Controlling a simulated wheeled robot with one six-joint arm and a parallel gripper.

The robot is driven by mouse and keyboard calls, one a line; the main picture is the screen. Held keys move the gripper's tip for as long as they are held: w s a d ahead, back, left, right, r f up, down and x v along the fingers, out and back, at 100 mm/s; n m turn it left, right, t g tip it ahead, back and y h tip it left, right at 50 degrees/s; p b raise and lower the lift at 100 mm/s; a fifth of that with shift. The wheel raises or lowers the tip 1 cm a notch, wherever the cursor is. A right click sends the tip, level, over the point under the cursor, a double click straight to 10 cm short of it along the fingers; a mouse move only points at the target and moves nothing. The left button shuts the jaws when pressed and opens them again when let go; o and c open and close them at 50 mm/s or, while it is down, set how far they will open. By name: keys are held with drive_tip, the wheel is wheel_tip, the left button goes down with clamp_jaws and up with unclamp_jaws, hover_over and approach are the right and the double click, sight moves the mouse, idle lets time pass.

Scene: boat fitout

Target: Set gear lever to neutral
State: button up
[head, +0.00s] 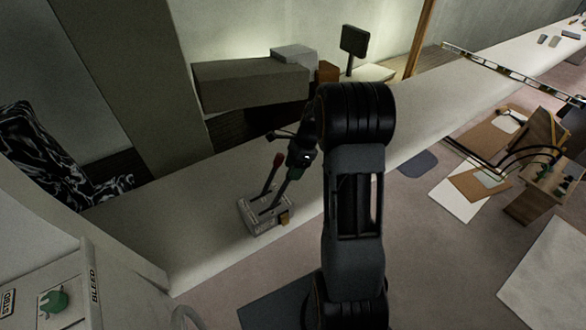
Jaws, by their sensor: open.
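A light grey control box (255,222) sits on the long pale bench ledge. Two levers stand up from slots in its top. One lever has a red knob (277,160). The other, to its right, is a darker lever (290,185) with a dark greenish top. Both lean up and to the right. My gripper (292,150) is open, just above and beside the lever tops, close to the darker one. I cannot tell whether it touches either lever. The gear lever is not labelled legibly. The finger detail is small and dark.
A small orange-brown piece (285,217) is at the box's right side. A grey-brown block (250,84) and a dark screen on a stand (354,41) are behind. A spirit level (500,68) crosses at right. Boards and a wooden crate lie on the floor at right.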

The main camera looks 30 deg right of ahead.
drive_tip(key=shift+a+f, duration=0.15)
drive_tip(key=shift+f, duration=0.2)
clamp_jaws()
idle(0.4)
